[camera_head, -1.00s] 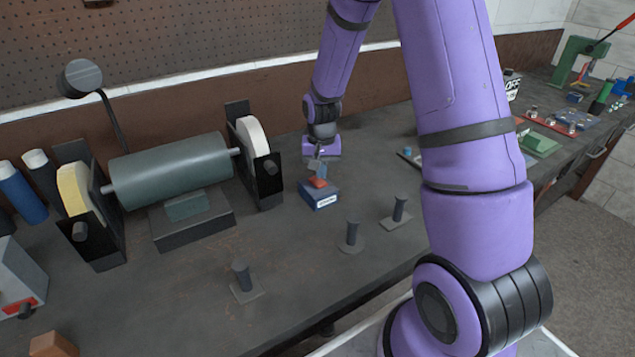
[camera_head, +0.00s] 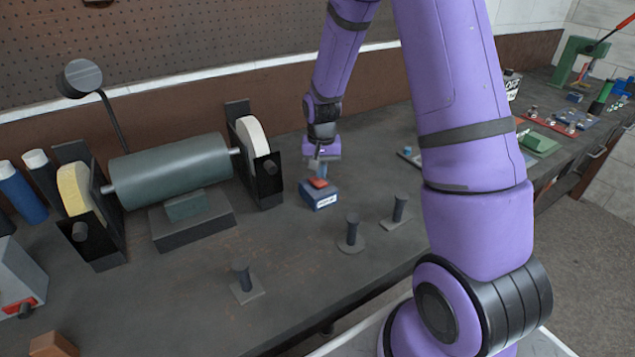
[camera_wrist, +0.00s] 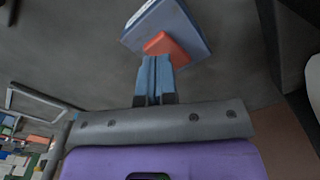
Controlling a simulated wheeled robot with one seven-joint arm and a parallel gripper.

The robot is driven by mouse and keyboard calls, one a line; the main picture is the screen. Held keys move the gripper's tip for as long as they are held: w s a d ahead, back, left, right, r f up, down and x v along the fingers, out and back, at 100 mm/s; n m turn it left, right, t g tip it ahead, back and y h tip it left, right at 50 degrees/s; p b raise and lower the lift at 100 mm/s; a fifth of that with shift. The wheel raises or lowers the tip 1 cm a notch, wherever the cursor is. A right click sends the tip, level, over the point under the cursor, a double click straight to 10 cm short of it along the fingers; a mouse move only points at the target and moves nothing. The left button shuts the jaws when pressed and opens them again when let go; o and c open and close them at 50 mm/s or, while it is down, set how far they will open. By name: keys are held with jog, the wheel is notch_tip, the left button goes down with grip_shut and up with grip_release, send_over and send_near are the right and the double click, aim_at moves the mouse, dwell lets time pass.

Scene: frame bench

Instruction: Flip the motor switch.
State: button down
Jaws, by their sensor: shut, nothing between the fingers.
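The switch is a small blue box (camera_head: 318,199) with a white label on its front and a red rocker (camera_head: 318,183) on top. It stands on the bench to the right of the grinder. My gripper (camera_head: 317,171) is shut and empty, pointing down at the rocker. In the wrist view, the closed blue-grey fingers (camera_wrist: 155,62) reach to the edge of the red rocker (camera_wrist: 169,48) and partly cover it, with the blue box (camera_wrist: 184,24) beyond. They look to be touching or very close to it; I cannot tell which.
The bench grinder (camera_head: 171,171) with its two wheels stands to the left. Several short dark posts on plates, one of them here (camera_head: 351,233), stand in front and to the right. A pegboard wall (camera_head: 200,45) is behind. The bench (camera_head: 310,265) between the posts is clear.

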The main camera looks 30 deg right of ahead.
jog(key=shift+f, duration=1.3)
dwell(1.3)
jog(key=shift+r, duration=3.5)
jog(key=shift+r, duration=0.1)
notch_tip(320, 180, up, 10)
jog(key=r+n+t, duration=0.1)
send_over(321, 183)
jog(key=s+a, duration=0.2)
jog(key=s, duration=0.2)
jog(key=s+a+r+n+t, duration=0.2)
jog(key=s+r, duration=0.5)
jog(key=s, duration=0.4)
jog(key=s+a+r+n+t, duration=0.2)
jog(key=s+r, duration=0.5)
jog(key=s, duration=0.5)
jog(key=shift+s+a+r+n, duration=0.3)
jog(key=shift+a+n, duration=0.2)
jog(key=shift+a, duration=0.2)
